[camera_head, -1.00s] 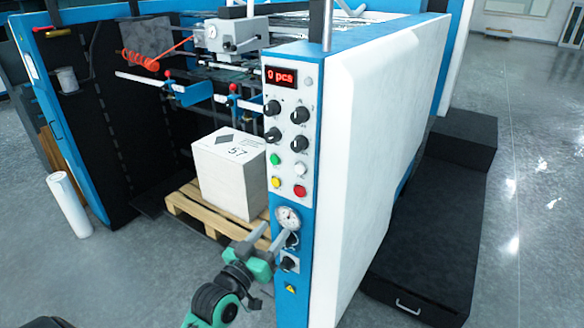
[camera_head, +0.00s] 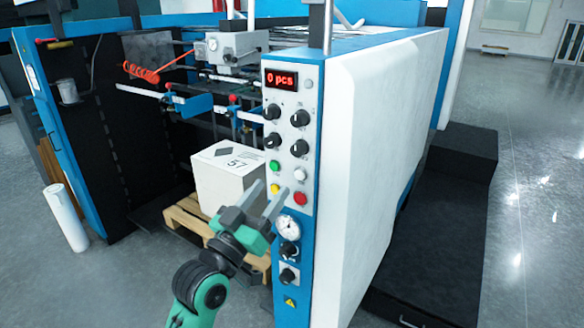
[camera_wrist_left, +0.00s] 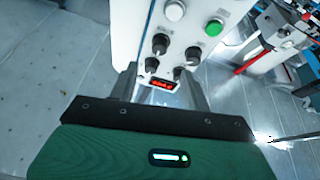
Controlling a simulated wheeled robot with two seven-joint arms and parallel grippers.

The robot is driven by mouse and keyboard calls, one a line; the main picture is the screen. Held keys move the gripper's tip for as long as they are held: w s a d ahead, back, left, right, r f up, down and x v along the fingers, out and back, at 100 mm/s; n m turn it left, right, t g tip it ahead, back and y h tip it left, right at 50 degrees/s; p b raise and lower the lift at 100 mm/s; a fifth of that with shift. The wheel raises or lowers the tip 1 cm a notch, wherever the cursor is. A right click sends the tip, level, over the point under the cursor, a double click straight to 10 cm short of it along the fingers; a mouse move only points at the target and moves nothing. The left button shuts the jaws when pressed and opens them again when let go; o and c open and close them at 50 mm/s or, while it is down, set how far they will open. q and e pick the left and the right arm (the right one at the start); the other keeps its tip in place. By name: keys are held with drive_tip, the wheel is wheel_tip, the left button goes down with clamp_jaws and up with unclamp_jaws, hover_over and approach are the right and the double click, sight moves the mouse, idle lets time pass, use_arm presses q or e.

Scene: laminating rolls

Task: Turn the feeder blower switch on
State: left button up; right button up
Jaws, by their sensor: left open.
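The blue and white control panel (camera_head: 292,135) stands at the machine's front corner. It carries black knobs: an upper group, one of them the upper left knob (camera_head: 272,112), and a lower pair under the gauge, one of them the lower knob (camera_head: 288,277). No readable label shows which is the feeder blower switch. My right gripper is not in view.
A red display (camera_head: 282,79) reads "0 pcs". Green (camera_head: 274,167), white and red buttons sit above a round gauge (camera_head: 288,228). A white box (camera_head: 222,178) on a wooden pallet (camera_head: 185,218) stands behind my left arm.

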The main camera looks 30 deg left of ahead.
sight(296, 154)
use_arm(q)
drive_tip(key=x, duration=0.8)
drive_tip(key=shift+w+r, duration=0.4)
drive_tip(key=shift+w, duration=0.45)
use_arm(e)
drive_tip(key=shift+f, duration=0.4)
use_arm(q)
drive_tip(key=c, duration=1)
